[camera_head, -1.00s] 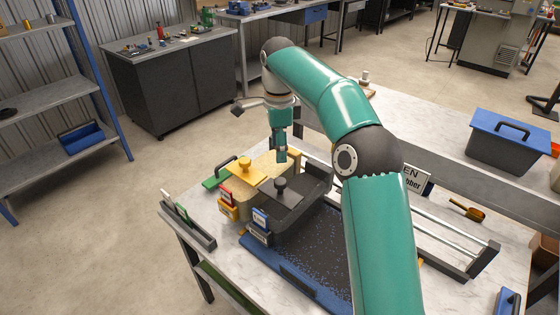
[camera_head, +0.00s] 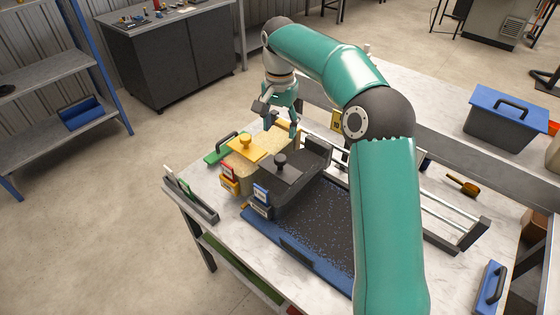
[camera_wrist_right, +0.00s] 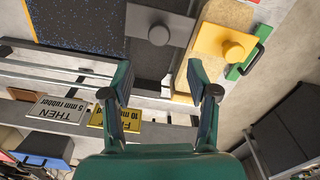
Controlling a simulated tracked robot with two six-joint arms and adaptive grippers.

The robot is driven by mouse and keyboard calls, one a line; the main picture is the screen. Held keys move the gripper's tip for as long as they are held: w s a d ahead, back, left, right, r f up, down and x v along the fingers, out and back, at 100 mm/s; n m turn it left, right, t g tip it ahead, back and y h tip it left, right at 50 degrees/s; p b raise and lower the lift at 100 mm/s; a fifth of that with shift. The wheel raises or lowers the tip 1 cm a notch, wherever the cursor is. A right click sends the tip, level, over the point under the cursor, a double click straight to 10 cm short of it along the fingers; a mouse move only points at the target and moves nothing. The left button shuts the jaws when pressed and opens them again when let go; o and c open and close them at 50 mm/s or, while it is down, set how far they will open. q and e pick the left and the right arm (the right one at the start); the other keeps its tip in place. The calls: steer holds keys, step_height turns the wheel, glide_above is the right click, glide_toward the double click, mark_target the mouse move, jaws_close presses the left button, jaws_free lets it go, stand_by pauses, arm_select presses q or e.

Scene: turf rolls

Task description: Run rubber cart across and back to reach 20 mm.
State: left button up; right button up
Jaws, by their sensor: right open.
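The dark rubber cart (camera_head: 285,190) stands at the left end of the blue-framed tray (camera_head: 262,235), which holds a black, blue-speckled rubber surface. The cart has a dark lid with a black knob and a blue label on its front. In the right wrist view its dark knob (camera_wrist_right: 159,34) shows at the top. My right gripper (camera_head: 281,118) is open and empty, above and behind the carts, apart from the knob. In the right wrist view its two fingers (camera_wrist_right: 160,82) are spread wide with nothing between them. My left gripper is out of view.
A sand-coloured cart with a yellow lid (camera_head: 246,147) stands left of the rubber cart. Metal rails (camera_head: 425,212) run behind the tray. Signs reading "THEN 5 mm rubber" (camera_wrist_right: 60,108) and "FIRST 10 mm" stand there. A grey bin with a blue lid (camera_head: 508,108) is at right.

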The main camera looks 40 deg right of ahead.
mark_target(280, 157)
step_height(280, 157, down, 13)
steer(key=shift+r+p, duration=0.15)
steer(key=shift+p, duration=0.35)
jaws_close()
